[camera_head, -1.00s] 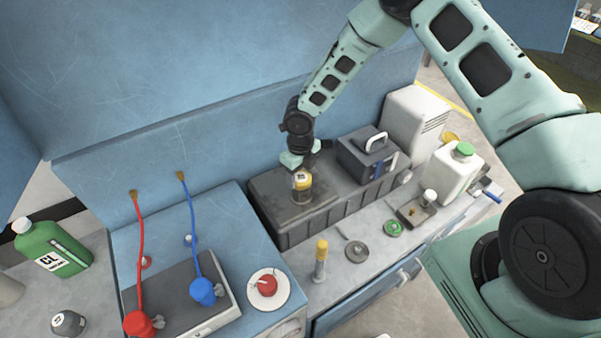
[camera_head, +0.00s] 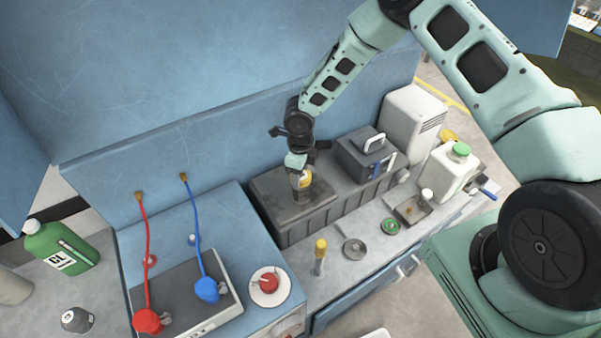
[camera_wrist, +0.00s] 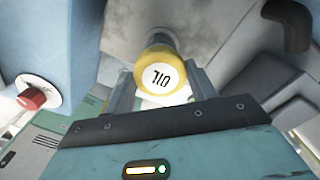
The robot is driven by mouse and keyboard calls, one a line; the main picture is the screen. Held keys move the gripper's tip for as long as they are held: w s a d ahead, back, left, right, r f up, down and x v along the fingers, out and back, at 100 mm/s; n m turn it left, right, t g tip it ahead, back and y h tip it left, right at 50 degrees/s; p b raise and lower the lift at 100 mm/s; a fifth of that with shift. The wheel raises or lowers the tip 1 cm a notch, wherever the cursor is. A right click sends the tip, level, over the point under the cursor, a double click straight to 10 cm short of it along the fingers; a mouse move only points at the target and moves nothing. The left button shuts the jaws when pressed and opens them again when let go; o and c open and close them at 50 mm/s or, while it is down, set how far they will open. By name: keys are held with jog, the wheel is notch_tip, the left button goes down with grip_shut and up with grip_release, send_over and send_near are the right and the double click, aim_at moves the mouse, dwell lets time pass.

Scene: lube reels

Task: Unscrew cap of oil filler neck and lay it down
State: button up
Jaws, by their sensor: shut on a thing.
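The yellow cap (camera_wrist: 160,77), marked OIL, faces the wrist camera and sits between my two finger tips. My gripper (camera_wrist: 162,88) is shut on it from both sides. In the head view my gripper (camera_head: 304,172) points down from above, and the cap (camera_head: 304,180) shows as a small yellow patch below it. The greyish filler neck (camera_head: 302,193) stands upright under the cap on the dark grey box (camera_head: 272,199). The cap is at the top of the neck; I cannot tell whether its thread is still engaged.
A grey case with a handle (camera_head: 367,155) stands close right of the neck. A blue wall (camera_head: 220,100) rises behind.

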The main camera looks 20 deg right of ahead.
jog(key=shift+r+p, duration=2)
jog(key=shift+r, duration=1.05)
